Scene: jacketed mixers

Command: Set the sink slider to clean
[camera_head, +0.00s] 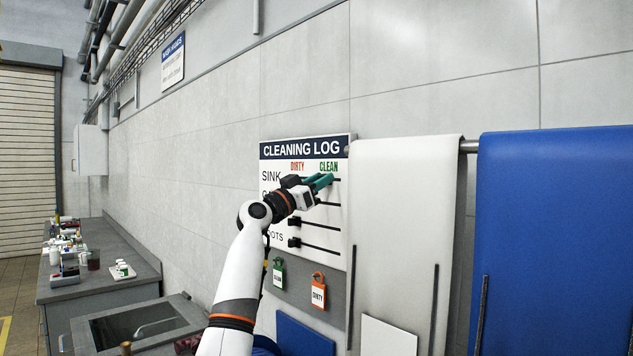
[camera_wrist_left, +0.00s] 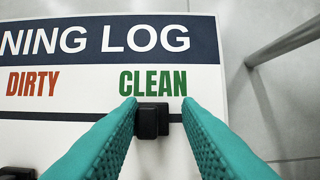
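The cleaning log board (camera_head: 305,148) hangs on the wall, with a sink row at the top and DIRTY and CLEAN headings. My left gripper (camera_head: 323,181) is at the sink row, below CLEAN. In the left wrist view, the black sink slider knob (camera_wrist_left: 152,120) sits on its dark track under the word CLEAN. The teal fingers of my left gripper (camera_wrist_left: 158,104) are apart on either side of it. The left finger is close to or touching the knob; a gap shows on the right. The gripper hides this knob in the head view. My right gripper is not in view.
Lower slider knobs (camera_head: 294,222) sit toward the DIRTY side. A green tag (camera_head: 278,274) and an orange tag (camera_head: 318,291) hang below. A white apron (camera_head: 400,210) and a blue apron (camera_head: 555,220) hang from a rail at right. A counter (camera_head: 110,283) stands at left.

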